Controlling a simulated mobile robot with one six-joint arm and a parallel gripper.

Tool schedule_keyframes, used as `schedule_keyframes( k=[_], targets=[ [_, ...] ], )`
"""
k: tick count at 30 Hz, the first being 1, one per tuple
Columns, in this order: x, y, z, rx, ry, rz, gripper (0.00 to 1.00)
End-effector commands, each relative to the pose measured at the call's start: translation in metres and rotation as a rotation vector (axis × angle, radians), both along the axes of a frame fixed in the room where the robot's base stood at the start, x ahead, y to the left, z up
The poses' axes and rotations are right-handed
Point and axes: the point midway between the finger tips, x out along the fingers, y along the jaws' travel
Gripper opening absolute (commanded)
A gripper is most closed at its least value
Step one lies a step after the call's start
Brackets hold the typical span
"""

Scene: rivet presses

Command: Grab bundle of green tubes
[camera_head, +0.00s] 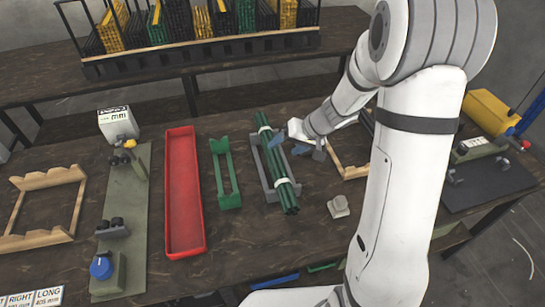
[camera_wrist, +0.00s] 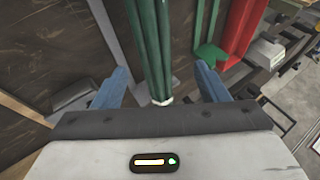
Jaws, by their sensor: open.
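The bundle of green tubes (camera_head: 276,165) lies lengthwise in a grey cradle (camera_head: 258,170) on the dark wooden table, with white bands near its ends. It also shows in the wrist view (camera_wrist: 150,50), running between my two fingers. My gripper (camera_head: 290,142) has blue fingers and is beside and over the upper right part of the bundle. In the wrist view my gripper (camera_wrist: 160,88) is open, one finger on each side of the tubes. I cannot tell whether either finger touches them.
A green holder (camera_head: 226,175) and a long red tray (camera_head: 184,190) stand left of the bundle. A small grey block (camera_head: 339,206) lies to the right. Wooden frames (camera_head: 45,210) sit at both sides. A rack (camera_head: 200,50) of tubes stands on the back table.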

Motion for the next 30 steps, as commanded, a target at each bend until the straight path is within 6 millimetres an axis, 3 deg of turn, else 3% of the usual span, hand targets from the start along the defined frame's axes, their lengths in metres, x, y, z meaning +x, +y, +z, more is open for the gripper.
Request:
schedule_keyframes(
  k=[12, 22, 30],
  targets=[
    [0.014, 0.022, -0.045, -0.001, 0.002, 0.000, 0.67],
    [0.016, 0.027, -0.051, -0.002, 0.001, -0.001, 0.67],
    [0.016, 0.026, -0.051, -0.002, 0.001, -0.001, 0.46]
  ],
)
